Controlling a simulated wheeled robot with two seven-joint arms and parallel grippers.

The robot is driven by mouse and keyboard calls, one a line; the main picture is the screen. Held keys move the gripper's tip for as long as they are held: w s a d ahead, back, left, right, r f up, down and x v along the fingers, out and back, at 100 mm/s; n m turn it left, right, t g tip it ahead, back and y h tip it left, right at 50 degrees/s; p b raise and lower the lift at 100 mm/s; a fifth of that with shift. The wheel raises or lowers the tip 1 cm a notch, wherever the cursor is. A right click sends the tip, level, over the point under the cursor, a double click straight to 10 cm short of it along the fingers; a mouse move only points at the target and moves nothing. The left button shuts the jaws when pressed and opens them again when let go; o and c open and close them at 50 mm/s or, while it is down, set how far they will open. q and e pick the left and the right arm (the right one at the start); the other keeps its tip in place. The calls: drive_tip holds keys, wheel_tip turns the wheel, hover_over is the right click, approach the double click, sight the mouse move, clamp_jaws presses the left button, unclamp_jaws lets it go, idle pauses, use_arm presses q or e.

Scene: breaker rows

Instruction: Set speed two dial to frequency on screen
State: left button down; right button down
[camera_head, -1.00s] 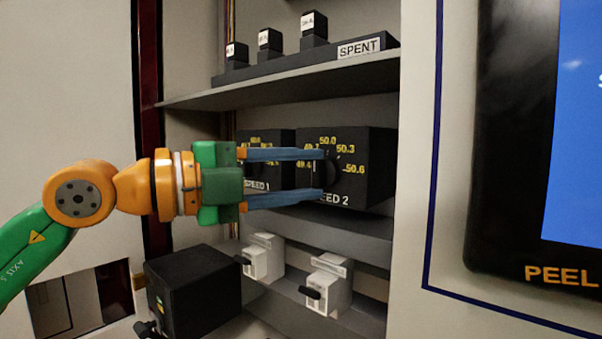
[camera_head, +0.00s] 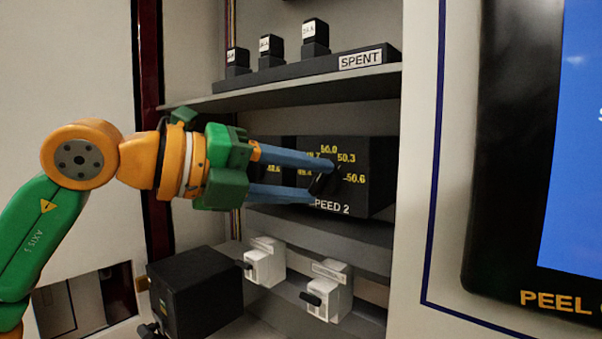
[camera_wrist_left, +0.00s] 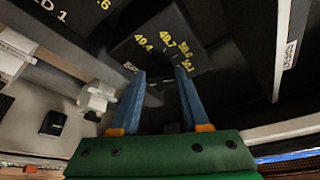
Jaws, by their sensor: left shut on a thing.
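The SPEED 2 box (camera_head: 372,185) is black, with yellow numbers from about 49.4 to 50.6 around a dark knob (camera_head: 325,184). My left gripper (camera_head: 321,182) is shut on this knob, its blue fingers on either side of it. The knob leans to the upper right, toward the 50.3 to 50.6 side; its exact setting is hard to read behind the fingers. In the left wrist view the fingertips (camera_wrist_left: 160,77) reach the dial face, and the knob between them is too dark to make out. The blue screen (camera_head: 575,150) is cut off at right; no frequency shows. My right gripper is not in view.
The SPEED 1 box (camera_head: 268,170) stands just left, partly behind my gripper. A shelf above holds a rack marked SPENT (camera_head: 360,61) with black blocks. White breakers (camera_head: 265,264) and a black box (camera_head: 195,290) sit below. The cabinet's right wall (camera_head: 415,180) stands close.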

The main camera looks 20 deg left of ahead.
use_arm(q)
drive_tip(key=m+y, duration=0.1)
drive_tip(key=m+y+p, duration=0.1)
drive_tip(key=m, duration=0.1)
drive_tip(key=shift+d+r+p, duration=0.2)
drive_tip(key=shift+p, duration=0.1)
drive_tip(key=shift+s+d+m+y+p, duration=0.15)
drive_tip(key=shift+m+y+p, duration=0.35)
drive_tip(key=shift+m+y, duration=1.05)
drive_tip(key=shift+f+m+h, duration=0.1)
drive_tip(key=shift+m+h, duration=0.15)
drive_tip(key=shift+m, duration=0.2)
drive_tip(key=c, duration=0.7)
unclamp_jaws()
drive_tip(key=shift+c, duration=0.2)
drive_tip(key=o, duration=0.4)
drive_tip(key=shift+c, duration=0.2)
drive_tip(key=b+v, duration=0.1)
drive_tip(key=v, duration=0.6)
